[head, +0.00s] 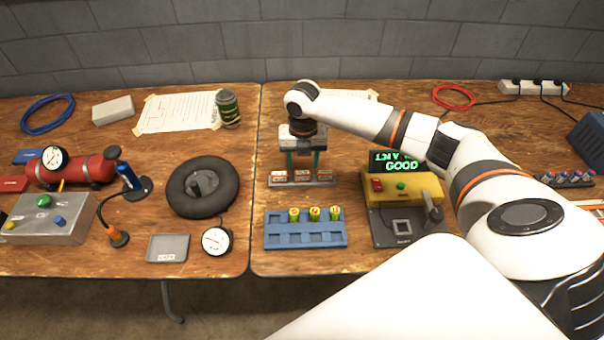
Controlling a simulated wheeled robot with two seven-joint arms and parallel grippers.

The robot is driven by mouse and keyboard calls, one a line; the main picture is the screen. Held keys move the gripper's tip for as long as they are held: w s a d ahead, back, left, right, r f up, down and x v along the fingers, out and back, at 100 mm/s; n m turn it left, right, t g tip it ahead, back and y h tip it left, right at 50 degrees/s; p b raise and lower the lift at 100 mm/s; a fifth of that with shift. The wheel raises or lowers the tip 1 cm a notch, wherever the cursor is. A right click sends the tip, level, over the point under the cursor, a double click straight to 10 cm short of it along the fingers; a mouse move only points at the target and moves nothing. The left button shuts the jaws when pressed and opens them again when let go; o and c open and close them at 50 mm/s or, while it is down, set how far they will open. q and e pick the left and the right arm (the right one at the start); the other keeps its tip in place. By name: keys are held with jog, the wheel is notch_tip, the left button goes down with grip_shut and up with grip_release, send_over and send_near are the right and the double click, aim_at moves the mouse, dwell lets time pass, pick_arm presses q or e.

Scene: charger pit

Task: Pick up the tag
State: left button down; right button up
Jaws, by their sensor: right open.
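My right gripper (302,165) points down over the middle of the rack. Its two teal fingers are apart, with nothing visible held between them. The fingertips are close above or just behind the row; I cannot tell whether they touch a tag. My left gripper is not in view.
A blue holder (285,240) with several green-yellow cylinders is in front of the rack. A yellow device (420,187) with a screen reading GOOD stands to the right.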

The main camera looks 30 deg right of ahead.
aim_at(302, 172)
notch_tip(302, 172, down, 4)
jog(key=shift+r, duration=0.25)
jog(key=shift+w+f, duration=0.1)
jog(key=shift+f, duration=0.05)
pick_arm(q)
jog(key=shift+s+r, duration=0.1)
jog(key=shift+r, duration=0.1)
pick_arm(e)
jog(key=c, duration=0.7)
